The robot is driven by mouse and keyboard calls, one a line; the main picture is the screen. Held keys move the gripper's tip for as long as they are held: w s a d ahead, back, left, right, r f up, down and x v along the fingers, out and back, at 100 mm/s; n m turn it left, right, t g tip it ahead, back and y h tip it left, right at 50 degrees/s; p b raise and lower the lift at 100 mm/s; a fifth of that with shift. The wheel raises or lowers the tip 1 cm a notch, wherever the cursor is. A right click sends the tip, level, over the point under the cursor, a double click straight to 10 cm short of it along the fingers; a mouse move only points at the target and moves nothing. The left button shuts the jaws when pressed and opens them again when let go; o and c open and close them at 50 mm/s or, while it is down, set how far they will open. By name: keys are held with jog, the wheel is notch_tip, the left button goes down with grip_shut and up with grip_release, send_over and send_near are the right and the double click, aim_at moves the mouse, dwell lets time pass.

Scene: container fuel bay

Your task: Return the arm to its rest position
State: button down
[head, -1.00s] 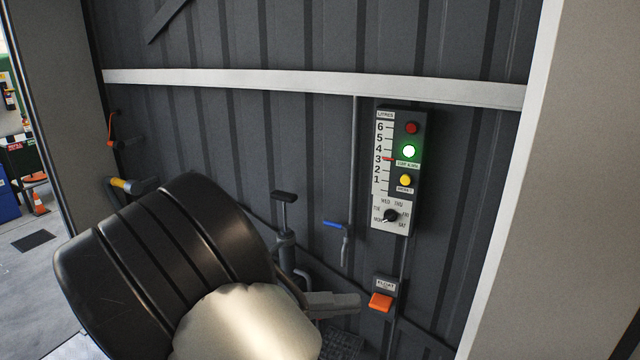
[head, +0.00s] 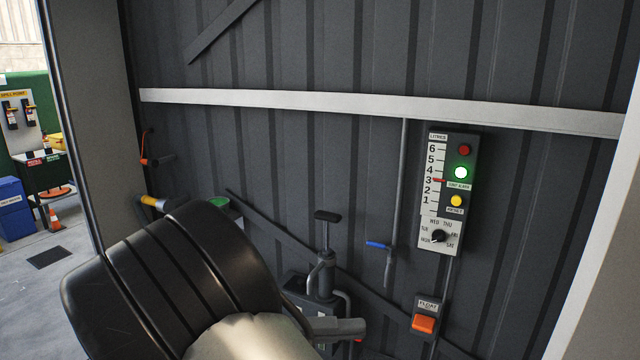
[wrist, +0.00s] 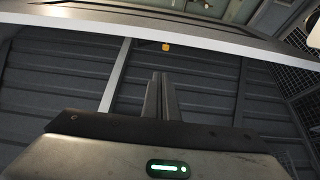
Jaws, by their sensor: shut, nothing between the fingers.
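My arm (head: 170,285), black with a pale section, fills the lower left of the head view in front of the dark wall. In the wrist view my gripper (wrist: 161,98) has its two dark fingers together, with nothing held between them. The fingers stand out against ribbed dark panels, clear of any object. In the head view a grey piece past the arm's right side seems to be part of my gripper, but its fingertips are hard to make out there.
A control panel (head: 447,190) with a lit green lamp hangs on the right. Below it is an orange float switch (head: 424,323). A blue-handled valve (head: 379,246) and a hand pump (head: 326,265) stand near the arm. Open floor (head: 30,285) lies at left.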

jog(key=s+d+g+y+p, duration=0.1)
jog(key=s+d+g+y, duration=0.2)
jog(key=s+d+y, duration=0.55)
notch_tip(320, 180, up, 6)
jog(key=s+d+t+y+p, duration=0.1)
jog(key=d+t+y, duration=0.1)
jog(key=t+y, duration=0.5)
jog(key=shift+s+m+t+y, duration=0.3)
jog(key=shift+s+m+y, duration=0.1)
jog(key=shift+y, duration=0.85)
